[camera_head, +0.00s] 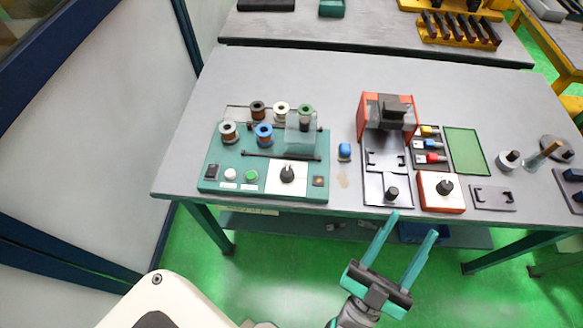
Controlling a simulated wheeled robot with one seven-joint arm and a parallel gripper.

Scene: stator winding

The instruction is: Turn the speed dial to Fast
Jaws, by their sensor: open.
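A black dial knob (287,173) sits on a white plate at the front right of the green winding machine (230,167). Another black knob (445,187) sits on a white-topped orange box (430,203) to the right. The labels around both knobs are too small to read, so I cannot tell which is the speed dial or its setting. My gripper (416,224) has two teal fingers, open and empty. It is in front of the table's front edge, below and left of the orange box, apart from both knobs.
Wire spools (264,134) stand on the green machine. An orange and black press (387,113) stands at the middle. A blue piece (345,151) lies beside the machine. A green mat (466,151) and a grey spindle stand (540,157) are at the right. The table (330,85) is clear at the back.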

